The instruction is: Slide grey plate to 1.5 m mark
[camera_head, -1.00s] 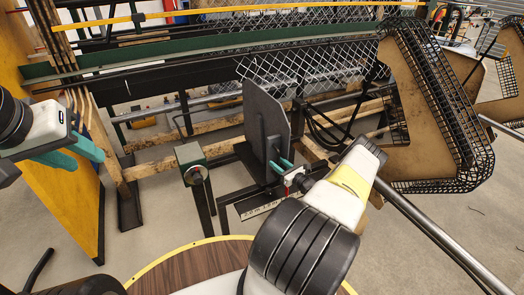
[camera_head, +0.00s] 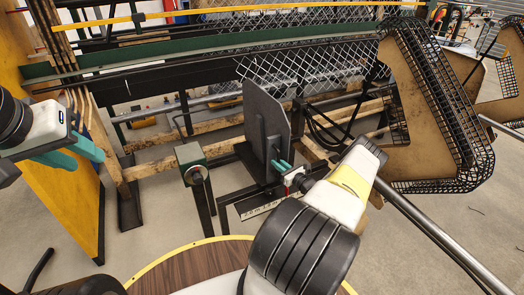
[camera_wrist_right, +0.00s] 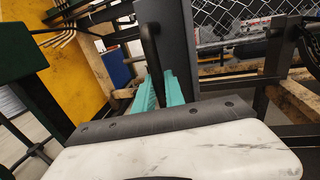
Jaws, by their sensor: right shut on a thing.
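The grey plate (camera_head: 262,115) stands upright on a rail in the middle of the head view. In the right wrist view its edge (camera_wrist_right: 178,50) rises ahead, with a dark upright handle (camera_wrist_right: 150,45) on its near side. My right gripper (camera_head: 283,166) is shut on this handle; its teal fingers (camera_wrist_right: 158,92) lie on either side of it. A pale scale strip (camera_head: 262,207) with small marks runs below the plate; its figures are too small to read. A red and white piece (camera_head: 292,177) sits by the fingers. My left gripper (camera_head: 82,153) is open and empty at the left.
A yellow panel (camera_head: 60,190) is at the far left. Chain-link mesh (camera_head: 310,70) and a green beam (camera_head: 200,52) lie behind. A black mesh guard (camera_head: 440,120) is at the right. A round wooden top (camera_head: 195,268) is in front.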

